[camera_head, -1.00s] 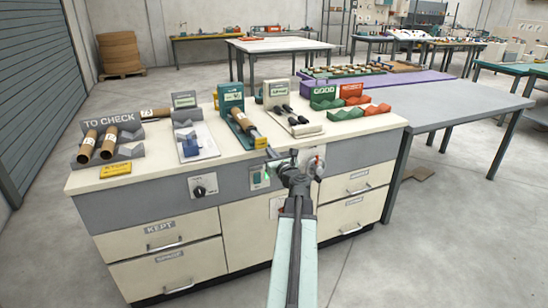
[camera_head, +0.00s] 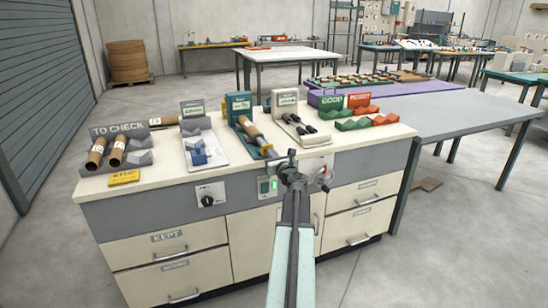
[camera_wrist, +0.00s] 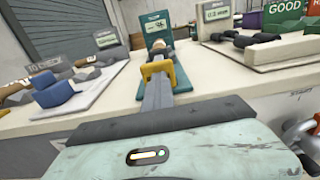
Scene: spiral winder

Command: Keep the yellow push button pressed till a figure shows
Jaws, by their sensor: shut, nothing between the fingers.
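The teal stand (camera_head: 239,104) stands on the bench with a brown tube (camera_head: 250,129) lying in it. A yellow piece (camera_head: 268,152) is at its front end; I cannot tell surely that this is the push button. It also shows in the wrist view as a yellow block (camera_wrist: 158,71). My gripper (camera_head: 276,158) is shut and empty at the bench's front edge. In the wrist view its dark fingers (camera_wrist: 158,94) point at the yellow block; I cannot tell whether they touch it. The stand's pale screen (camera_wrist: 158,31) has dark marks too small to read.
A rack marked TO CHECK (camera_head: 118,131) with tubes is at the left, by a yellow label (camera_head: 124,177). A white board with a blue block (camera_head: 198,157) is left of the stand. Dark-handled tools (camera_head: 298,126) and green and red cradles (camera_head: 352,124) are at the right.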

